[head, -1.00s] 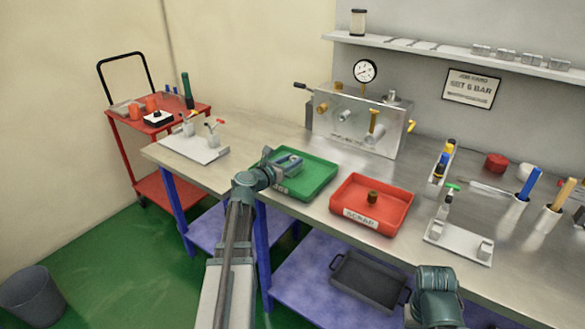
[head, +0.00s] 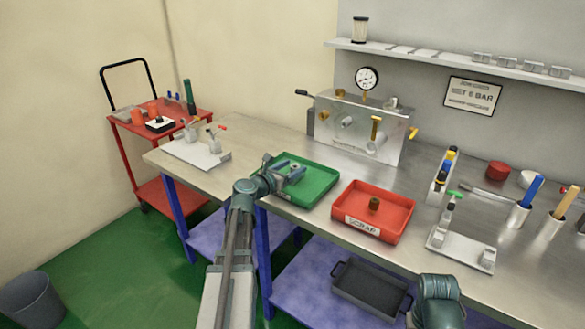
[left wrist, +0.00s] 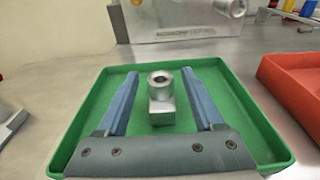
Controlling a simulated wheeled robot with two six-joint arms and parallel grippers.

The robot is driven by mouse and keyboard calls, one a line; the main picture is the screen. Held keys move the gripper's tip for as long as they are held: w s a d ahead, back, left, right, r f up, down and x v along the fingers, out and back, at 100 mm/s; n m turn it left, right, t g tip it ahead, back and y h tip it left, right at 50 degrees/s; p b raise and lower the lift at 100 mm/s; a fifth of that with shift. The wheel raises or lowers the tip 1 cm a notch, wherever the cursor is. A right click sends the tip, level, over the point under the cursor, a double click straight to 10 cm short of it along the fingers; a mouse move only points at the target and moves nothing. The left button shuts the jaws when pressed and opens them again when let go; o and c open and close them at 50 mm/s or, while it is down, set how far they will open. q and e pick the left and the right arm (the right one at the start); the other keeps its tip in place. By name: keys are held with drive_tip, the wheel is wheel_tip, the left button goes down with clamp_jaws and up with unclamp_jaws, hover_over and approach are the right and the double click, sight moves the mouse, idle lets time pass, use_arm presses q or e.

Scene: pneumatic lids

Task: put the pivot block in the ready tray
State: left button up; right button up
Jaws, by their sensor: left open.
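The pivot block (left wrist: 161,98) is a small silvery block with a round bored top, standing in the green tray (left wrist: 248,118) in the left wrist view. My left gripper (left wrist: 162,78) is open, with one blue-grey finger on each side of the block and a visible gap to both. In the head view the left gripper (head: 294,170) is over the green tray (head: 318,194) and hides most of what lies in it. The tray's label is covered by my arm, so I cannot read it. Part of my right arm shows at the lower right, but its fingers do not.
A clear-fronted test rig (head: 350,130) stands behind. White fixtures stand at the left (head: 198,152) and right (head: 462,250) of the bench.

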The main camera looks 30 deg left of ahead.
use_arm(q)
drive_tip(key=s, duration=0.3)
drive_tip(key=s+r+p, duration=0.1)
drive_tip(key=s, duration=0.3)
drive_tip(key=s+a, duration=0.1)
drive_tip(key=s, duration=0.3)
drive_tip(key=shift+s+r+p, duration=0.25)
drive_tip(key=shift+r+p, duration=0.05)
drive_tip(key=shift+r, duration=0.05)
